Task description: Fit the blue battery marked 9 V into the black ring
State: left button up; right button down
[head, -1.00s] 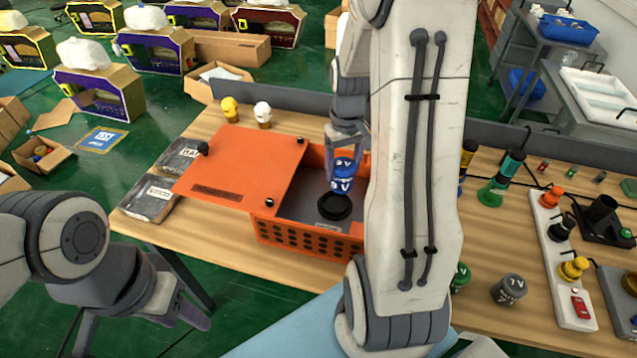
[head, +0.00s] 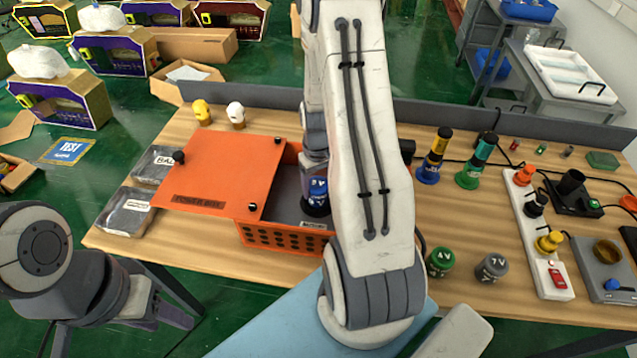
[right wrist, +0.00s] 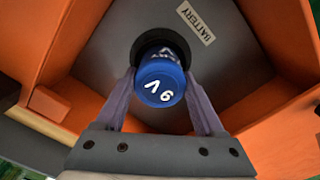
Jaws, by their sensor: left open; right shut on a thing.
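The blue battery (head: 318,188), marked 9 V, is in my right gripper (head: 316,180), which is shut on it. The right wrist view shows the battery (right wrist: 162,82) end-on between the two fingers of the gripper (right wrist: 160,95). The black ring (head: 315,208) lies on the grey floor of the orange box, by a BATTERY label. In the wrist view the ring (right wrist: 137,50) shows around the battery's far end; I cannot tell how deep the battery sits. My left gripper (head: 178,316) is open and empty, low at left, away from the box.
The orange box (head: 285,236) has its orange lid (head: 225,178) beside its opening at left. Green (head: 440,262) and grey (head: 491,268) batteries stand right of my right arm. A white power strip (head: 540,235) is farther right. Yellow and white bulbs stand behind.

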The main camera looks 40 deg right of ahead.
aim_at(317, 183)
jog(key=shift+f, duration=0.25)
grip_release()
jog(key=shift+r, duration=0.65)
notch_tip(317, 183, up, 11)
jog(key=b, duration=0.2)
jog(key=shift+r, duration=0.2)
